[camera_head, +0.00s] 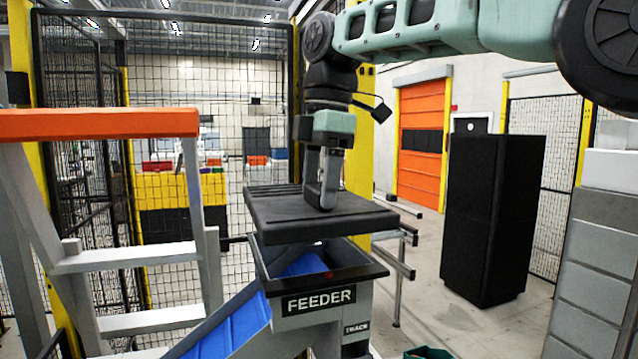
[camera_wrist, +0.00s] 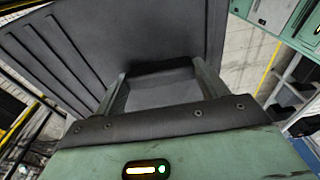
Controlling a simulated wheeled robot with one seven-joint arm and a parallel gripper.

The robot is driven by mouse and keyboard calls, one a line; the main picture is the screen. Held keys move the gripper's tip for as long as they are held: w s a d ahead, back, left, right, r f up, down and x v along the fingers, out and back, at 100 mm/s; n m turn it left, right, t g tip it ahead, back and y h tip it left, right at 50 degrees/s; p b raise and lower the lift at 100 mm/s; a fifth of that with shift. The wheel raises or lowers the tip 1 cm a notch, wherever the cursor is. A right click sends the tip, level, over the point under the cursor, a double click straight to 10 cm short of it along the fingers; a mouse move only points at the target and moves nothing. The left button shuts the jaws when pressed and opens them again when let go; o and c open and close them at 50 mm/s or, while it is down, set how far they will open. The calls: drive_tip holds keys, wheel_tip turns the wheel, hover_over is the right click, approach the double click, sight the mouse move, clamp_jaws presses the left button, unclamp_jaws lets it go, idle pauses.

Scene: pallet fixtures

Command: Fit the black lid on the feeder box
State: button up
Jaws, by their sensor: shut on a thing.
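The black lid (camera_head: 285,218) is a flat, dark square slab above the feeder box (camera_head: 318,318). My gripper (camera_head: 322,192) points down and is shut on the lid's top, near its middle. In the wrist view the lid (camera_wrist: 110,40) shows its ridged top, with the two fingers (camera_wrist: 160,90) around a raised dark part. The lid is apart from the box rim: a gap shows at the front, through which the open inside is seen. The lid looks roughly level and sits slightly left of and above the rim. The rear edge contact is hidden.
A blue chute (camera_head: 232,325) slopes out at the box's left. A ladder with an orange top (camera_head: 100,123) stands at the left. A black cabinet (camera_head: 493,215) stands at the right. Mesh fencing (camera_head: 250,165) is behind. Metal rails (camera_head: 395,260) lie right of the box.

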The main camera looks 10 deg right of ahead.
drive_tip(key=shift+f+b, duration=1.7)
drive_tip(key=shift+b, duration=0.2)
drive_tip(key=shift+f+b, duration=0.45)
drive_tip(key=shift+f, duration=0.4)
drive_tip(key=shift+f+b, duration=0.35)
drive_tip(key=shift+f, duration=0.5)
drive_tip(key=o, duration=1.5)
drive_tip(key=shift+c, duration=0.2)
drive_tip(key=shift+f, duration=0.1)
wheel_tip(320, 180, up, 18)
drive_tip(key=d+p, duration=0.2)
drive_tip(key=p, duration=0.4)
drive_tip(key=shift+w+f, duration=0.15)
drive_tip(key=shift+f, duration=0.1)
